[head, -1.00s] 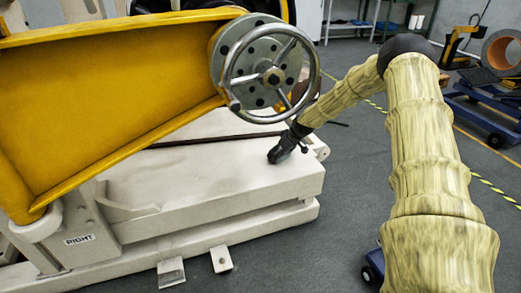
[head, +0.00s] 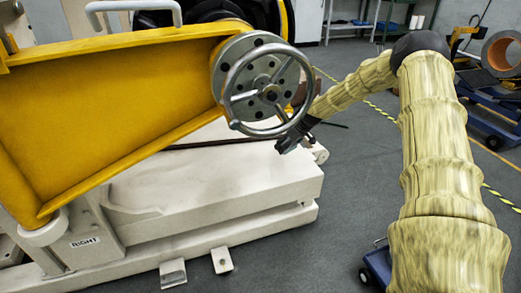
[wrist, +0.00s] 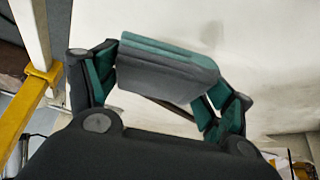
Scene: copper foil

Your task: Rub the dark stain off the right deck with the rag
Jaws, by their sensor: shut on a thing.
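The right deck (head: 230,185) is a broad cream slab with a plate reading RIGHT (head: 85,242) at its left front. My gripper (head: 288,143) is over the deck's far right part, partly behind the handwheel. In the wrist view my gripper (wrist: 168,75) is shut on a folded dark grey and teal pad, which seems to be the rag (wrist: 165,62). The pale deck (wrist: 275,85) lies beyond it. A faint grey patch (wrist: 237,38) shows there; I cannot tell whether it is the stain or a shadow. Whether the rag touches the deck is unclear.
A yellow beam (head: 110,110) and a steel handwheel (head: 240,98) overhang the deck and hide its back part. A thin dark rod (head: 215,142) runs along the back. Open grey floor (head: 300,250) lies in front. A blue trolley (head: 487,110) stands at right.

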